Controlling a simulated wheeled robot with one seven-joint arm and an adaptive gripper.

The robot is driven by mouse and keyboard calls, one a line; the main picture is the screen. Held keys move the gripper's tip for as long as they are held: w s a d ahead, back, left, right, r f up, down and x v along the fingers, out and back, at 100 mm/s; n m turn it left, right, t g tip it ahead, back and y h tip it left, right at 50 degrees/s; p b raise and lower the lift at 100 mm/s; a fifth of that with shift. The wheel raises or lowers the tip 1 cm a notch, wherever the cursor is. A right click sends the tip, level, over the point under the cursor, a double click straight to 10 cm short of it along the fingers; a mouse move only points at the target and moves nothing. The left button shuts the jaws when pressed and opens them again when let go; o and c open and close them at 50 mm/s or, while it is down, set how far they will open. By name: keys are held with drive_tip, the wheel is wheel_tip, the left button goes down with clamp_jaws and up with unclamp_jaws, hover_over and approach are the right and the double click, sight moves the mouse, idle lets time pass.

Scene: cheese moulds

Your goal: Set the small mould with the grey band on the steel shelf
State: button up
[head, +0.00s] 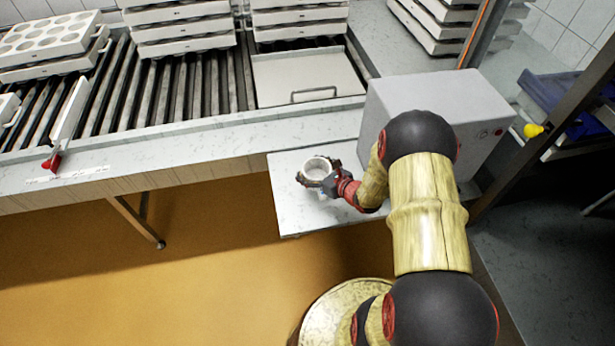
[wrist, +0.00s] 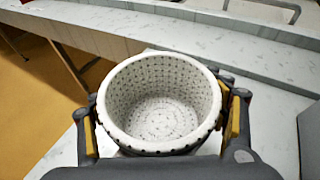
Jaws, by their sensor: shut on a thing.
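The small white mould (head: 317,168) is round, with an open top and rows of small holes inside. In the wrist view the mould (wrist: 160,100) appears upright and empty, and a dark strip shows low on its near outer side. My gripper (wrist: 164,112) is shut on it, with one finger on each side. The steel shelf (head: 292,215) is a pale flat plate sticking out from the counter. In the head view the mould is over this shelf; I cannot tell whether its base touches it. My fingers partly hide its sides.
A grey box (head: 420,100) stands at the right behind the shelf. The counter edge (head: 200,150) runs along the shelf's back. A roller conveyor (head: 150,95) with stacked white mould trays (head: 180,28) lies beyond. The shelf's front left part is clear.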

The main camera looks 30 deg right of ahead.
sight(318, 180)
drive_tip(key=shift+o, duration=0.2)
drive_tip(key=shift+w+f, duration=0.9)
drive_tip(key=shift+f, duration=0.2)
drive_tip(key=shift+f+b, duration=0.65)
drive_tip(key=shift+f, duration=0.8)
drive_tip(key=shift+f, duration=0.15)
drive_tip(key=o, duration=1.3)
drive_tip(key=shift+c, duration=0.2)
drive_tip(key=shift+r, duration=0.25)
drive_tip(key=p+v, duration=0.2)
drive_tip(key=v, duration=1)
drive_tip(key=shift+f+p, duration=0.2)
drive_tip(key=shift+p, duration=0.15)
